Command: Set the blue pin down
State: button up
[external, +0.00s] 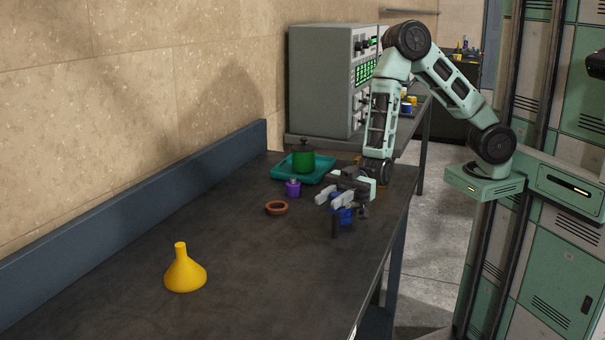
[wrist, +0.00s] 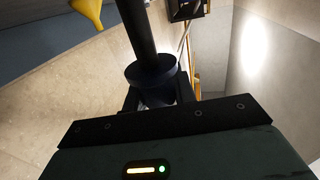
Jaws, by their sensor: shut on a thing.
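My gripper (external: 330,199) is low over the right side of the workbench, its pale fingers reaching left and shut on the blue pin (external: 343,213). The pin shows blue by the fingers, and a dark shaft hangs below them near the bench top. I cannot tell whether its lower end touches the bench. In the wrist view the pin (wrist: 152,72) looks dark, with a long shaft and a round collar close to my jaws. The fingers hide part of it.
On the workbench (external: 270,265), a brown ring (external: 276,208) and a purple weight-like piece (external: 293,188) lie left of my gripper. Behind are a teal tray (external: 321,174) and a green canister (external: 303,158). A yellow funnel (external: 184,273) stands at front left. The front middle is clear.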

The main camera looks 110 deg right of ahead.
jog(key=shift+f, duration=0.9)
jog(key=shift+f, duration=0.15)
jog(key=o, duration=1)
jog(key=shift+o, duration=0.2)
jog(key=shift+r, duration=0.2)
jog(key=b+v, duration=0.1)
jog(key=v, duration=0.6)
jog(key=shift+s+d, duration=0.15)
jog(key=shift+s, duration=0.05)
